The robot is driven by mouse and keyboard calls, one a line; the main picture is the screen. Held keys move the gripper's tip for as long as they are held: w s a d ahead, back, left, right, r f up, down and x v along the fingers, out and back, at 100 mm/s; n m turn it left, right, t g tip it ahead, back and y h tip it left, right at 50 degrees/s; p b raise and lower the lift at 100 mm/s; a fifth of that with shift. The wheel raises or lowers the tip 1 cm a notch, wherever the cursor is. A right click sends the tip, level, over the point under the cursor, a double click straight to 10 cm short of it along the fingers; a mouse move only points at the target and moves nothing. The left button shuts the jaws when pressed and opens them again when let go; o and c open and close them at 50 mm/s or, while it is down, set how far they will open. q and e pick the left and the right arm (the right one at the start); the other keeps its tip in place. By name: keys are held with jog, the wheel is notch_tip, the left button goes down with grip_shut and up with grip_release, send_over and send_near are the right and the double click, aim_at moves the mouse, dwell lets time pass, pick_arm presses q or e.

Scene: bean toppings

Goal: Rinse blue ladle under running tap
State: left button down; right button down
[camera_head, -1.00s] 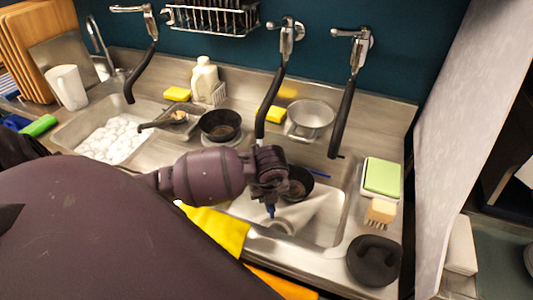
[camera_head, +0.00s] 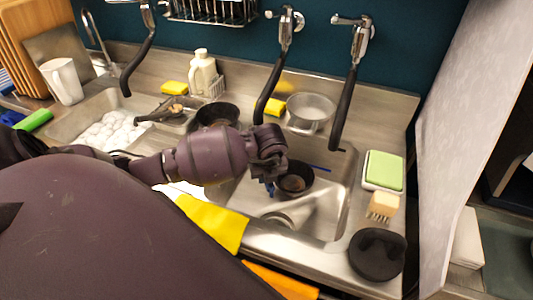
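My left gripper (camera_head: 270,182) points down over the left part of the right-hand sink (camera_head: 318,215). A small blue piece shows just under it; I cannot tell whether this is part of the ladle or of the gripper. The fingers are mostly hidden by the wrist. A thin blue rod (camera_head: 320,168) shows behind the dark round pan (camera_head: 296,180) in the sink; it may be the ladle's handle. Two taps with black hoses (camera_head: 268,95) hang over the sink's back edge, the other one (camera_head: 343,112) further right. No water stream is clearly visible. My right gripper is out of view.
A metal pot (camera_head: 310,112) and a yellow sponge (camera_head: 275,106) stand behind the sink. A green-topped box (camera_head: 384,170), a brush (camera_head: 382,206) and a dark round lidded object (camera_head: 377,255) line its right edge. A yellow cloth (camera_head: 215,224) hangs in front.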

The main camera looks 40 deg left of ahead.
pick_arm(q)
jog(key=shift+w+d, duration=0.3)
jog(key=shift+d, duration=0.1)
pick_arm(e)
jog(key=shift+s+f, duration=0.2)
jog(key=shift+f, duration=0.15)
pick_arm(q)
jog(key=shift+a, duration=0.1)
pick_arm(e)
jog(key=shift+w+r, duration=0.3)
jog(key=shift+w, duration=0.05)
pick_arm(q)
jog(key=shift+s, duration=0.1)
jog(key=shift+s+a, duration=0.2)
jog(key=shift+a, duration=0.05)
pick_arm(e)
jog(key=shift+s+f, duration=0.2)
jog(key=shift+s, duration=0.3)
